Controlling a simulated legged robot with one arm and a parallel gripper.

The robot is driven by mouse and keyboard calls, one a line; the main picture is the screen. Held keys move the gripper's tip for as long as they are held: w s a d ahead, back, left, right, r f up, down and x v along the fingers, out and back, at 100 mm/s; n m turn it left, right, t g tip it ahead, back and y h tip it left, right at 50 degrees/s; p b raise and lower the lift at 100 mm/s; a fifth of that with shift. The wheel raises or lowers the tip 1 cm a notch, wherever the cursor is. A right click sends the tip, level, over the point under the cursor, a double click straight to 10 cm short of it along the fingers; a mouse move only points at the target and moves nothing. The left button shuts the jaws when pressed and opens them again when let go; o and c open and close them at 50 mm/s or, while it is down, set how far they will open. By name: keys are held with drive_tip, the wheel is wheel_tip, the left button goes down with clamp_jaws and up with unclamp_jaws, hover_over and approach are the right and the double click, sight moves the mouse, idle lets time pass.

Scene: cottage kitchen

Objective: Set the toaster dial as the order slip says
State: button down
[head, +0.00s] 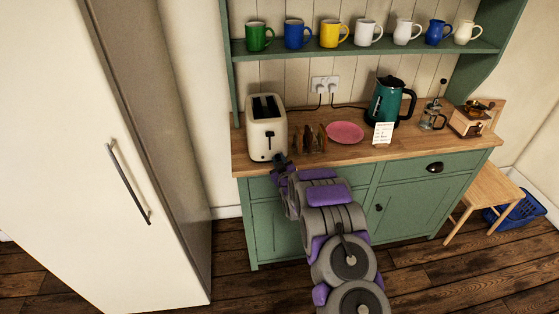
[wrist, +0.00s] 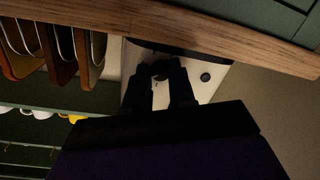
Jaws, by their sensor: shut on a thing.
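The cream toaster (head: 266,128) stands at the left end of the wooden counter, with two dark slots on top and a dark lever on its front. My gripper (head: 280,163) is at the toaster's lower front. In the wrist view, which is turned over, the toaster's front (wrist: 205,92) shows behind my gripper (wrist: 160,72). The dark fingers are shut on a small dark knob, the toaster dial, mostly hidden by them; its setting cannot be read. A round button sits beside it. The order slip (head: 383,133) stands before the teal kettle; its writing is too small to read.
A toast rack (head: 311,139) stands close right of the toaster, also in the wrist view (wrist: 60,50). Beyond are a pink plate (head: 345,132), the kettle (head: 391,100), a French press (head: 433,116) and a coffee grinder (head: 473,118). A white fridge (head: 90,160) stands left.

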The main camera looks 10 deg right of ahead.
drive_tip(key=shift+a+r+n, duration=0.1)
drive_tip(key=shift+r+n, duration=0.05)
drive_tip(key=shift+n, duration=0.35)
drive_tip(key=c, duration=0.9)
unclamp_jaws()
drive_tip(key=shift+c, duration=0.2)
drive_tip(key=shift+s, duration=0.15)
drive_tip(key=s+p, duration=0.2)
drive_tip(key=s, duration=1.5)
drive_tip(key=shift+d+r+p, duration=0.3)
drive_tip(key=shift+d+r, duration=0.1)
drive_tip(key=shift+d, duration=0.05)
